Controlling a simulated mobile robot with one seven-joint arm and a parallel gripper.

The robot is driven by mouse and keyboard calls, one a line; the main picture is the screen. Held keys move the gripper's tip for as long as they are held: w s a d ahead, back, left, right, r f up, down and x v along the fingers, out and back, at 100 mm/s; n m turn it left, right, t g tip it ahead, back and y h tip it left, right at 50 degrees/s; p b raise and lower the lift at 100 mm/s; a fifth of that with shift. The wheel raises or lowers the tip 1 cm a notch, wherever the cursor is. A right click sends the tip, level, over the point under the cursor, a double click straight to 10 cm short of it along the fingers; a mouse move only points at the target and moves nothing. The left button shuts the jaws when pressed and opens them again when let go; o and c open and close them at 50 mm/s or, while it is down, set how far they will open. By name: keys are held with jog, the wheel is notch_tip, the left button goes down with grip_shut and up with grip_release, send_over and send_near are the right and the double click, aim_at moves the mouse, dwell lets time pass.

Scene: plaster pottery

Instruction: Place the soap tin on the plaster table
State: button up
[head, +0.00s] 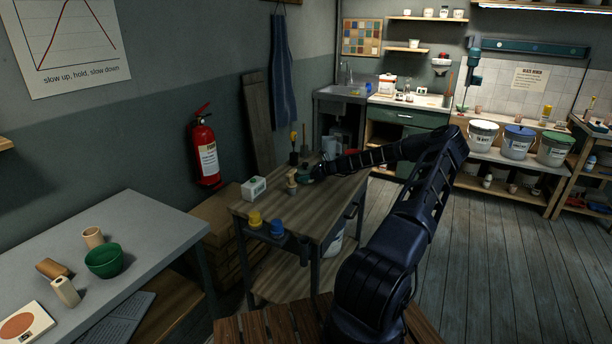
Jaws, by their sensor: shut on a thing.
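My gripper (308,174) is at the end of my outstretched arm, low over the far right part of a wood-topped table (290,212). It is shut on a small dark green thing, which looks like the soap tin (302,178). My fingers partly hide it, and I cannot tell whether it touches the tabletop. A pale wooden tool (291,181) stands just left of it. A grey-topped table (150,235), which may be the plaster table, stands at the front left, well away from my gripper.
On the wood-topped table are a white box (254,188) and dark holders with tools.

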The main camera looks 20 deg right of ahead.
jog(key=o, duration=1.8)
